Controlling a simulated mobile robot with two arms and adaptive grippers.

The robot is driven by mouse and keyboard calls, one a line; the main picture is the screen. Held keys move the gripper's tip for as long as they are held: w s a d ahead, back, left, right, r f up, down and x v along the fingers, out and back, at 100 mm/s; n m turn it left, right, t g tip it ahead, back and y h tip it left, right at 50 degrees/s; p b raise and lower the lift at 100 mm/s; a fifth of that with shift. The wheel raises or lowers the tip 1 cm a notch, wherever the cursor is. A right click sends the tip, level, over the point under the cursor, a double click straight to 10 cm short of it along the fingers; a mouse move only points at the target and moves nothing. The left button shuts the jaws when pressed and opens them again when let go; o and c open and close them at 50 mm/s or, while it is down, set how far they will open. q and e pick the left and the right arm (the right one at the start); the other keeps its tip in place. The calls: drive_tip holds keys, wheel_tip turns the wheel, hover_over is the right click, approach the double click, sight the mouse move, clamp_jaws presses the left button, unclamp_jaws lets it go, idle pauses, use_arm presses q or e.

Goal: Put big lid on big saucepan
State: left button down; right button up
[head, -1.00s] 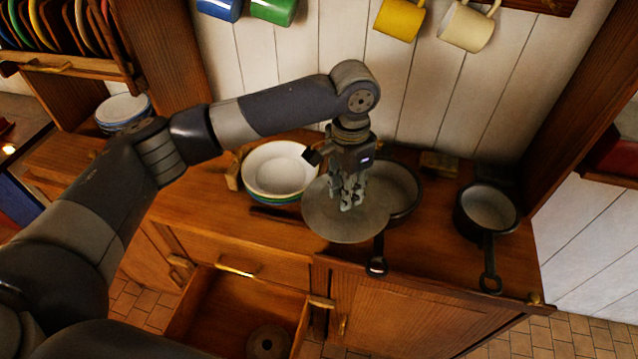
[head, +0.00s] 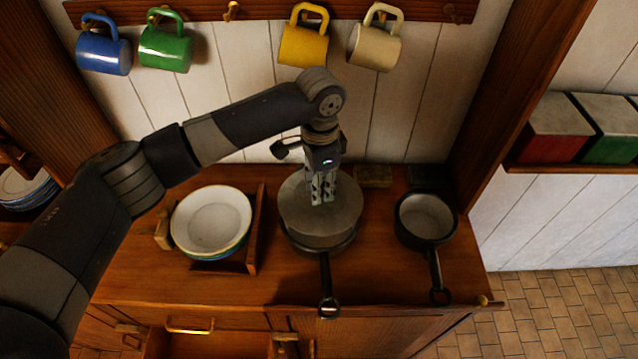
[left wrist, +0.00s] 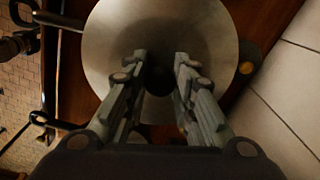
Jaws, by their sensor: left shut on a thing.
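The big lid (head: 300,217) is a flat grey metal disc over the big saucepan (head: 326,247). The pan's dark rim shows below the lid's near edge, and its handle (head: 326,290) points to the front of the counter. I cannot tell whether the lid touches the rim all round. My left gripper (head: 322,200) points down at the lid's middle and is shut on its knob. In the left wrist view the lid (left wrist: 120,60) fills the upper middle, with the dark knob (left wrist: 159,79) between the fingers. My right gripper is not in view.
A smaller saucepan (head: 426,218) stands to the right with its handle forward. Mugs hang on the wall behind. A drawer (head: 205,345) is open below the counter.

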use_arm(q)
wheel_tip(320, 180, down, 3)
drive_tip(key=shift+w+b, duration=0.15)
drive_tip(key=shift+b, duration=1.1)
drive_tip(key=shift+f, duration=1.25)
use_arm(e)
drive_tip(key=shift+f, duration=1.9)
use_arm(q)
drive_tip(key=shift+p, duration=0.7)
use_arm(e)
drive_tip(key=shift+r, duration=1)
use_arm(q)
drive_tip(key=shift+f, duration=0.4)
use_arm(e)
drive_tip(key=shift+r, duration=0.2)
use_arm(q)
drive_tip(key=c, duration=1.2)
unclamp_jaws()
drive_tip(key=shift+c, duration=0.2)
